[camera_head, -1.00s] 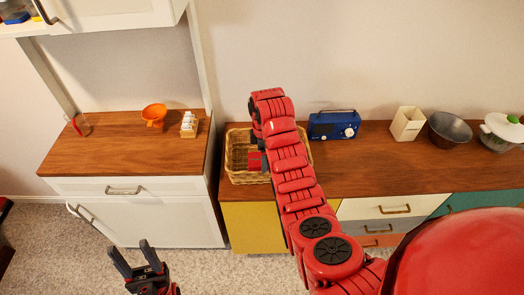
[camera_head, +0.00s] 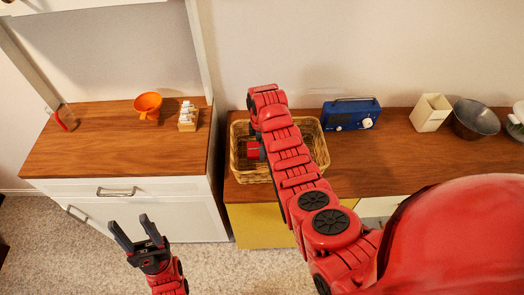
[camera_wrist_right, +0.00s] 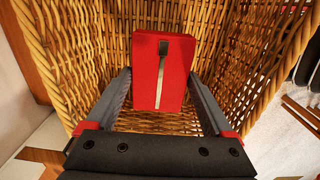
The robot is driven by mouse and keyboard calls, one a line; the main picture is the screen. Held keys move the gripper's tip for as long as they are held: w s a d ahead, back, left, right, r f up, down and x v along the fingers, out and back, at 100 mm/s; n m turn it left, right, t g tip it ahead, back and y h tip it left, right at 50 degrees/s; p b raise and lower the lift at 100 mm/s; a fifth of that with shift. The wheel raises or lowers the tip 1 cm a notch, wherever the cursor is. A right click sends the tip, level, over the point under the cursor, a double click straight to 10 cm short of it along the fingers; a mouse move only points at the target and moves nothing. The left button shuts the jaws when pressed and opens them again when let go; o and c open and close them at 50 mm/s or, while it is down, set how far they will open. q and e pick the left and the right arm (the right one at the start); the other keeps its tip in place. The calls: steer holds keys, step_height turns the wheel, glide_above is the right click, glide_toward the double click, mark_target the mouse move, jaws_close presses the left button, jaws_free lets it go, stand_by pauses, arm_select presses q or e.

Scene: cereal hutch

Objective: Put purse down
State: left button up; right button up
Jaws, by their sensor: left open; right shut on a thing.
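The red purse (camera_wrist_right: 172,65), a boxy shape with a dark-and-silver strip on its front, is inside the wicker basket (camera_wrist_right: 105,30). In the head view the purse (camera_head: 253,149) shows as a small red patch, mostly hidden by my right arm, in the left part of the basket (camera_head: 321,150). My right gripper (camera_wrist_right: 160,80) reaches into the basket with its fingers on either side of the purse, shut on it. Whether the purse touches the basket's bottom is hard to tell. My left gripper (camera_head: 129,220) is open and empty over the floor at lower left.
The basket stands on the wooden-topped sideboard (camera_head: 350,170). A blue radio (camera_head: 350,115), a cream container (camera_head: 430,112) and a dark bowl (camera_head: 475,119) are to its right.

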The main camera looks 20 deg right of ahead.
steer(key=shift+s+f, duration=0.15)
steer(key=shift+f, duration=0.25)
step_height(320, 180, down, 2)
steer(key=shift+f+p, duration=0.2)
steer(key=shift+p, duration=0.2)
steer(key=shift+f, duration=0.3)
steer(key=shift+f, duration=0.1)
steer(key=shift+f+b, duration=0.15)
steer(key=shift+b, duration=0.15)
steer(key=o, duration=1.2)
steer(key=shift+c, duration=0.2)
steer(key=shift+r, duration=0.2)
